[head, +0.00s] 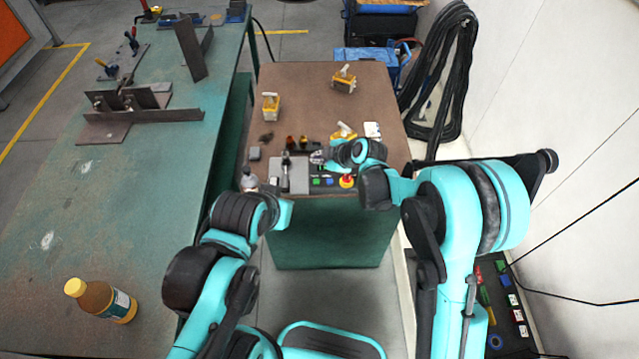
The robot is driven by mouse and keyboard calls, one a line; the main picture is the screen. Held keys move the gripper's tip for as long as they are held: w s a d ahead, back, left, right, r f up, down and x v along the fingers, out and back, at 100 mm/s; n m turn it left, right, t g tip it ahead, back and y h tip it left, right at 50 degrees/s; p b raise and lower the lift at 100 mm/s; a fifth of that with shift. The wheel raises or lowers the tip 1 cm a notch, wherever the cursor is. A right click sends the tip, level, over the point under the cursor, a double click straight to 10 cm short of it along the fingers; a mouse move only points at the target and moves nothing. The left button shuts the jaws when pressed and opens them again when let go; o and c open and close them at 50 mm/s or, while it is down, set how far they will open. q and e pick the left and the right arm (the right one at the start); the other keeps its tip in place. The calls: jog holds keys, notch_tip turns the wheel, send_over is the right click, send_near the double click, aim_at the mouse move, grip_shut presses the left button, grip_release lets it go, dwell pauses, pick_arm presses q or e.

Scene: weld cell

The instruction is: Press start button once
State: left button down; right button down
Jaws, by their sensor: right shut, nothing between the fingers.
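A control panel (300,188) sits at the near edge of the brown-topped table. Its row of small buttons includes a green button (316,181), a blue one (329,182) and a large red knob on yellow (347,181). Labels are too small to read, so I cannot tell from them which is the start button. My right gripper (318,158) is shut and empty, just behind the button row and near the green button; I see no contact. My left arm is folded at the lower left, and its gripper cannot be made out.
Yellow-and-white items (270,107) (344,82) stand on the brown table (305,85), with small dark parts near the panel. A green workbench (150,200) at left holds metal plates and a yellow-capped bottle (103,301). A wall and black hoses (437,75) bound the right.

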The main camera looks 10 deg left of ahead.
aim_at(318, 183)
notch_tip(318, 183, down, 9)
jog(key=b, duration=0.6)
jog(key=shift+r, duration=0.1)
dwell(0.3)
dwell(1.2)
jog(key=shift+f+b, duration=0.4)
jog(key=shift+b, duration=0.2)
jog(key=shift+f+b, duration=0.45)
dwell(0.3)
jog(key=shift+r, duration=0.1)
jog(key=shift+r+p, duration=0.5)
jog(key=shift+r, duration=0.3)
